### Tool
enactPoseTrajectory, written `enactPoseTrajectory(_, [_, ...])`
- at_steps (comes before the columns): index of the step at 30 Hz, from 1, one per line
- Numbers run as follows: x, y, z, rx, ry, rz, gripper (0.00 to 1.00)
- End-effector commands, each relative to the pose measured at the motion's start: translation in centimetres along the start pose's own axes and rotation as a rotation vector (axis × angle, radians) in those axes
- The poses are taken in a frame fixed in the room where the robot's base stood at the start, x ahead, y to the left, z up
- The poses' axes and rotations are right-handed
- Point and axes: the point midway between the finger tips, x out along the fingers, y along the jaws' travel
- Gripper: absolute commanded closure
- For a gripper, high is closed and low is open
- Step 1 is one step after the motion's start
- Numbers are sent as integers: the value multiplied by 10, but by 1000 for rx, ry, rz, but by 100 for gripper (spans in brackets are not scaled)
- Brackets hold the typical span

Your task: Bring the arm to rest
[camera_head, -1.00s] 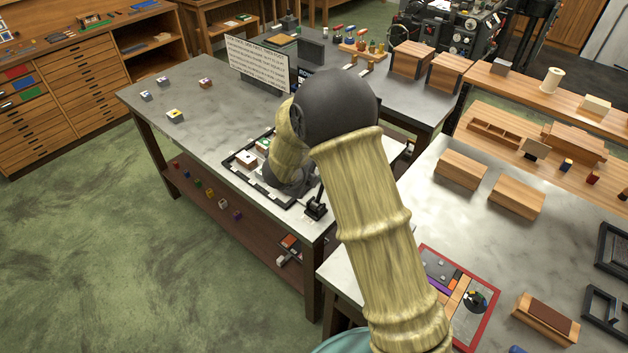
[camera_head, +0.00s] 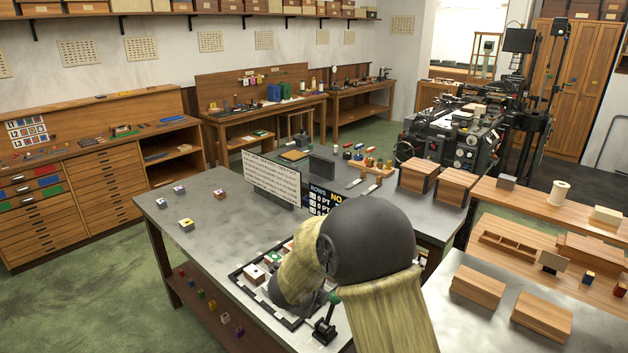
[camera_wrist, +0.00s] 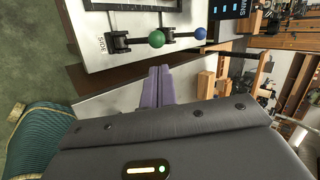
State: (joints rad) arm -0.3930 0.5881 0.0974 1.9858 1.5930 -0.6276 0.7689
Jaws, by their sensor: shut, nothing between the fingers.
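My arm shows in the head view, with a large dark joint and pale wood-grained links, in front of the grey-topped table (camera_head: 221,240). My gripper (camera_wrist: 159,73) shows in the wrist view as two purple fingers side by side, shut with nothing between them. In the head view my gripper is not visible; my own arm blocks part of the table there.
A black-framed tray (camera_head: 245,283) with small blocks lies beside my arm. A white text sign (camera_head: 271,179) stands behind it. A second bench (camera_head: 440,290) with wooden boxes is at the right. Green floor (camera_head: 70,290) is open at the left.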

Motion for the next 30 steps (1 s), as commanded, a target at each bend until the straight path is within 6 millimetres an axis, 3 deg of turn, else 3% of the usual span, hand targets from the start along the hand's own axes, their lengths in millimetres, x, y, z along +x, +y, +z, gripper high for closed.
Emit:
enactPoseTrajectory(6, [-13, -18, -13, -321, -161, -16, 100])
enactPoseTrajectory(13, [-37, -11, -49, -784, -325, -3, 100])
enactPoseTrajectory(20, [-64, 21, -109, -1259, -447, 61, 100])
enactPoseTrajectory(30, [-106, 83, -220, -1893, -587, 252, 100])
